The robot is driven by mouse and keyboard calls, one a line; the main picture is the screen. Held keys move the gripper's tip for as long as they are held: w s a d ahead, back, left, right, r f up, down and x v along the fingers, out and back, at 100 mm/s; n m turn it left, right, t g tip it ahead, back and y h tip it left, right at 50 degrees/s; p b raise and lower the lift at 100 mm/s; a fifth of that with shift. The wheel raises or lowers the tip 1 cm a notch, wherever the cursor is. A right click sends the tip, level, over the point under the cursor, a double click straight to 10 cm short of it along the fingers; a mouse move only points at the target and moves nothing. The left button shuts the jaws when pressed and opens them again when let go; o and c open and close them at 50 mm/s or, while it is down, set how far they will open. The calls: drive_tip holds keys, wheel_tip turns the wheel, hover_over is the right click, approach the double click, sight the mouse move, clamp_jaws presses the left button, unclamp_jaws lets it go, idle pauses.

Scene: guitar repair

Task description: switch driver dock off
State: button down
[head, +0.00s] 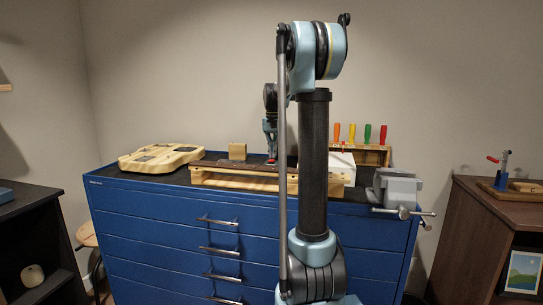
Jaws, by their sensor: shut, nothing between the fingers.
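My gripper (271,159) points down over the blue cabinet's top, behind the wooden neck cradle. It is shut and empty. A small red and green spot shows at its tips, too small to tell what it is. I cannot tell for sure which thing is the driver dock. A white box (342,163) with a small red part on top stands right of my arm, its left part hidden behind my arm. Behind it is a wooden rack (374,156) with several upright handles in orange, yellow, green and red. No switch can be made out clearly.
A long wooden cradle with a dark board (235,180) lies along the front of the blue cabinet (150,215). A pale guitar body (155,160) lies at left, a wooden block (237,151) behind the cradle. A grey vise (396,188) sits at the right corner.

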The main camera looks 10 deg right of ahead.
drive_tip(key=shift+r, duration=0.5)
wheel_tip(320, 180, up, 12)
idle(0.6)
